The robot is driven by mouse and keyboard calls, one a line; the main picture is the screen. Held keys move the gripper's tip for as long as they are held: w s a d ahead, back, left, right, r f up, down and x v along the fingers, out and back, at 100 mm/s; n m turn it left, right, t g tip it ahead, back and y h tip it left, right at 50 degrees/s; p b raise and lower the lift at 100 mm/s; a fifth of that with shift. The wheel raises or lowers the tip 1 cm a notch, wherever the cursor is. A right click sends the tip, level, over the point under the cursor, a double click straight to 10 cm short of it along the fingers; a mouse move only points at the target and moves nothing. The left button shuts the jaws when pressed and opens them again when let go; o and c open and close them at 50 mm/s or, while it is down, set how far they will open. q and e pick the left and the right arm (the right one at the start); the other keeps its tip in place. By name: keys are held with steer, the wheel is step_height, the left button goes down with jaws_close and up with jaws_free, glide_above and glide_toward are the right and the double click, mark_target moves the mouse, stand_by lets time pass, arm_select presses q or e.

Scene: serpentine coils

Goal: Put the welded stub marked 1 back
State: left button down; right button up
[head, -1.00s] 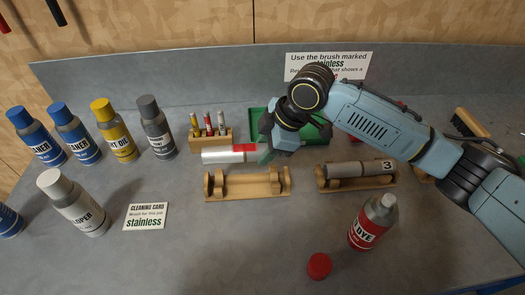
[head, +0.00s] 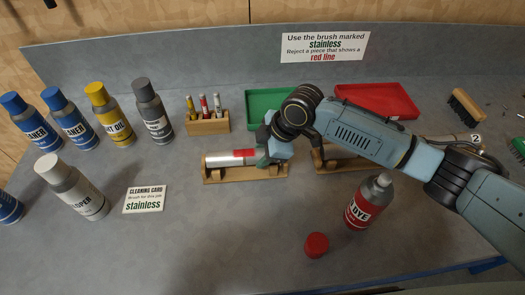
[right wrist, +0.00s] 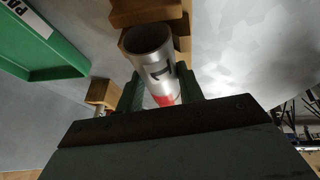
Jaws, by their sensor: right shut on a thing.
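The stub marked 1 is a silver tube with a red band (head: 222,159). In the right wrist view its open end and the mark 1 (right wrist: 150,55) show, with red close to my fingers. My right gripper (head: 272,152) is shut on the stub's right end; its fingers (right wrist: 160,92) lie along both sides. The stub lies level, lengthwise at a two-post wooden cradle (head: 245,176). I cannot tell whether it rests on the posts or hangs just above. My left gripper is not in view.
A second cradle (head: 325,160) is partly behind my arm. A green tray (head: 262,98) and red tray (head: 375,100) stand behind. A pen block (head: 208,124) is behind the stub. A dye bottle (head: 367,203) and red cap (head: 316,245) stand in front, right.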

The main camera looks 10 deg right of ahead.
steer(key=shift+f, duration=0.3)
steer(key=o, duration=1.2)
steer(key=shift+o, duration=0.2)
steer(key=shift+r, duration=0.3)
steer(key=v, duration=1.2)
steer(key=shift+p, duration=0.3)
